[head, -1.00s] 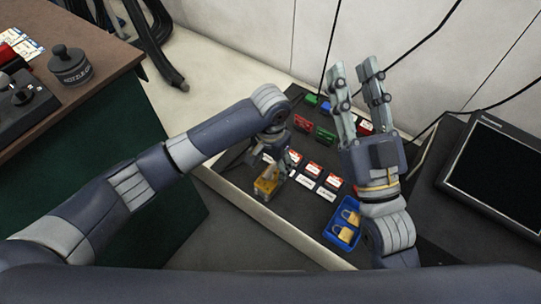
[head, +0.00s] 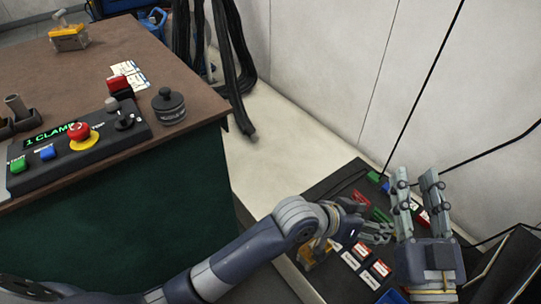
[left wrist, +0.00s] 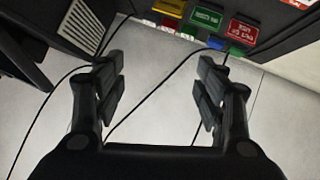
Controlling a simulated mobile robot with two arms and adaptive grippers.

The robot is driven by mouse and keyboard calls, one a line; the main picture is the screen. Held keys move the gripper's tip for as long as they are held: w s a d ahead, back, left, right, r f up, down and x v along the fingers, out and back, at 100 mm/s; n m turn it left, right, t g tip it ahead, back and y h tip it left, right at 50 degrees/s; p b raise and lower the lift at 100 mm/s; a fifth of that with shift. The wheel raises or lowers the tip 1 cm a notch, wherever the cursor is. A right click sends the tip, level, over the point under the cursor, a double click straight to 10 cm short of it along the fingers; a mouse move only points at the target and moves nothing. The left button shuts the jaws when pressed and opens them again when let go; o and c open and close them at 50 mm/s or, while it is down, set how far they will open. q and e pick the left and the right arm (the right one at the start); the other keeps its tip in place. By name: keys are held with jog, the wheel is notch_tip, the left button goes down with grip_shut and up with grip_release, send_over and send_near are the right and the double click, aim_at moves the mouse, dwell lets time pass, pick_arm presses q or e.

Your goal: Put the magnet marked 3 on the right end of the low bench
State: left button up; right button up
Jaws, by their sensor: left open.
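A yellow block with a grey top (head: 314,252), which looks like a magnet, stands at the left of the low bench (head: 292,274), partly hidden by my left arm. A similar yellow one (head: 68,38) stands at the back of the brown table. I cannot read a number on either. My left gripper (head: 378,233) is above the bench, right of the near yellow block, apart from it. The left wrist view shows it open and empty (left wrist: 160,75). My right gripper (head: 416,178) points up with its fingers apart and empty, covering part of the bench's right side.
Red (head: 361,199) and green (head: 380,215) blocks and several white-and-red labels (head: 361,250) occupy the bench. A dark screen (head: 515,265) is at the right. The brown table (head: 120,50) holds a control box (head: 85,140) and a black knobbed pot (head: 168,105). Cables hang by the wall.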

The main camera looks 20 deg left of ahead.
pick_arm(q)
jog(key=s+a+r+n+t+y, duration=0.1)
jog(key=s+a+r+t+y, duration=0.1)
jog(key=a+r+t, duration=0.5)
jog(key=s+a+r+n+t+y, duration=0.2)
jog(key=a+r+t, duration=0.5)
jog(key=a+r, duration=0.5)
jog(key=a, duration=0.4)
jog(key=shift+s+r, duration=0.25)
jog(key=shift+c, duration=0.6)
